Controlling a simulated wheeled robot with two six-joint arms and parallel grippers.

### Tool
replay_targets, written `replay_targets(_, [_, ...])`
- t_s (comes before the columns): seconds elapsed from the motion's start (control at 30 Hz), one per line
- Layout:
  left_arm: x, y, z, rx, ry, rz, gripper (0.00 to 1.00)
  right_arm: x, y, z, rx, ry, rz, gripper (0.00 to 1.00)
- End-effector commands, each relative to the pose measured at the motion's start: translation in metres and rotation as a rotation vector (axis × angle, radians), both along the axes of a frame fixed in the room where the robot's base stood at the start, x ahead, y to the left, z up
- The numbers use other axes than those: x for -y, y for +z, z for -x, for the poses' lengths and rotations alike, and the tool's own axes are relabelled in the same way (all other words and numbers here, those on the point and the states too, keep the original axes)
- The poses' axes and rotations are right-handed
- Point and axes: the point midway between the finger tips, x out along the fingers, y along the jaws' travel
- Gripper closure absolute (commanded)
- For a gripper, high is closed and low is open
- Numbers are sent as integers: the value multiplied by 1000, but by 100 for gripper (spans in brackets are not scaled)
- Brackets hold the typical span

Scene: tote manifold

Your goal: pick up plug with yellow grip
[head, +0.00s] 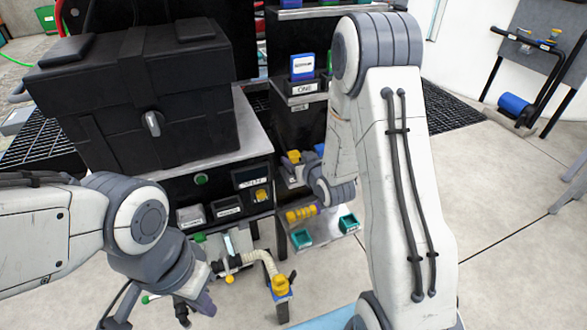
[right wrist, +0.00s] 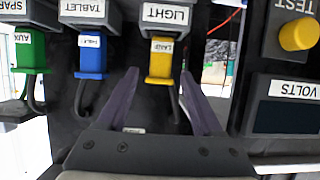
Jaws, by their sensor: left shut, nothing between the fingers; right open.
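The plug with the yellow grip (right wrist: 161,58), tagged LAMP, sits in the socket under the LIGHT label (right wrist: 165,14), and its dark cable hangs from it. In the right wrist view, my right gripper (right wrist: 160,75) is open, with one finger on each side of the yellow grip's lower end and a gap showing. In the head view, a yellow piece (head: 293,156) shows beside my right wrist, which hides much of that area. My left gripper (head: 194,308) is shut and empty at the lower left, well away from the plug.
A blue plug (right wrist: 91,57) and a green plug (right wrist: 30,50) sit in the same row. A VOLTS display (right wrist: 288,103) and a yellow TEST knob (right wrist: 298,34) are at the right. A black case (head: 150,100) stands on the bench in the head view.

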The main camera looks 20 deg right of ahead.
Motion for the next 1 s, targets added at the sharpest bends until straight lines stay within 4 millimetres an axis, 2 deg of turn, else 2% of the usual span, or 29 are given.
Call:
replay_targets(0.1, [0, -3, 0, 0, 0, 0, 100, -1, -8, -16, 0, -1, 0, 32])
replay_targets(0.2, [0, -3, 0, 0, 0, 0, 100, -1, -11, -23, 0, -1, -1, 32])
replay_targets(0.43, [0, -3, 0, 0, 0, 0, 100, -1, -11, -24, -1, -1, -1, 32])
replay_targets(0.47, [0, -3, 0, 0, 0, 0, 100, -1, -11, -24, -1, -1, -1, 40])
replay_targets(0.6, [0, -3, 0, 0, 0, 0, 100, -1, -11, -24, -1, -1, -1, 94])
replay_targets(0.63, [0, -3, 0, 0, 0, 0, 100, -1, -11, -24, -1, -1, -1, 100])
replay_targets(0.9, [0, -3, 0, 0, 0, 0, 100, -1, -10, -24, 1, -1, -1, 100])
replay_targets(1.0, [0, 0, 0, 0, 0, 0, 100, -1, -1, -24, 3, -1, -1, 100])
